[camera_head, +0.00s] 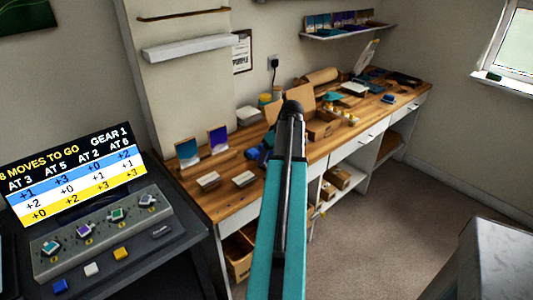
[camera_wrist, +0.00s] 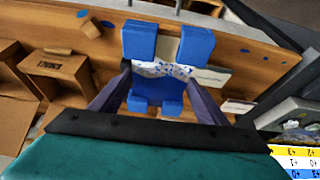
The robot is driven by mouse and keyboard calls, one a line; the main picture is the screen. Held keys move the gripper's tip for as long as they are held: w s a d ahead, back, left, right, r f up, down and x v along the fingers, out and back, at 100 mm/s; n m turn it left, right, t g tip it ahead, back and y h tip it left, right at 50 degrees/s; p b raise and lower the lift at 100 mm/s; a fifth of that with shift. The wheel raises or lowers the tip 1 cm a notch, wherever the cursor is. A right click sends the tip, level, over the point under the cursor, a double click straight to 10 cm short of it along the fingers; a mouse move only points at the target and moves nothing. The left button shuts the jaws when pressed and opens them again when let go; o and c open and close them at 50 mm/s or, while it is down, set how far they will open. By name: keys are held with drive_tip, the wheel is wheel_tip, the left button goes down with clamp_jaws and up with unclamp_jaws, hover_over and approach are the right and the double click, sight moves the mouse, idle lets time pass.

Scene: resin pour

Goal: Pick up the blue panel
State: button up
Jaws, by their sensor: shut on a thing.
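My gripper (camera_wrist: 167,72) shows in the wrist view with blue finger pads on dark fingers. It is shut on a blue panel (camera_wrist: 155,90), which has a white, blue-speckled band along its upper part. The pads cover the panel's sides. The wooden worktop lies behind and below it; I cannot tell how far the panel is from it. In the head view my arm hides most of the gripper and the panel; only some blue shows left of the arm over the worktop.
An open cardboard box (camera_head: 322,128) lies right of my arm. A control console (camera_head: 100,232) with a screen (camera_head: 75,183) stands at left.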

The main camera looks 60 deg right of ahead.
drive_tip(key=shift+s+a+r+b, duration=0.15)
drive_tip(key=shift+s+a+b, duration=0.05)
drive_tip(key=shift+s+a, duration=0.7)
drive_tip(key=shift+s+a+r+b, duration=0.1)
drive_tip(key=shift+s+a+b, duration=0.1)
drive_tip(key=shift+s+a, duration=0.6)
drive_tip(key=shift+d, duration=0.1)
drive_tip(key=shift+w+a+r, duration=0.1)
drive_tip(key=shift+w+a, duration=0.2)
drive_tip(key=shift+w, duration=0.1)
drive_tip(key=w+a+r+n, duration=0.1)
drive_tip(key=w+a+r, duration=0.1)
drive_tip(key=w+a, duration=0.95)
drive_tip(key=w+a+r+n, duration=0.1)
drive_tip(key=w+a+r, duration=0.2)
drive_tip(key=w+a, duration=0.85)
drive_tip(key=w+a+r, duration=0.1)
drive_tip(key=w+a, duration=0.1)
drive_tip(key=a, duration=1)
drive_tip(key=w+a+r, duration=0.2)
drive_tip(key=a, duration=0.9)
drive_tip(key=w+a+r+n+y, duration=0.1)
drive_tip(key=w+a+r, duration=0.1)
drive_tip(key=a, duration=1)
drive_tip(key=shift+a, duration=0.35)
drive_tip(key=shift+d, duration=0.1)
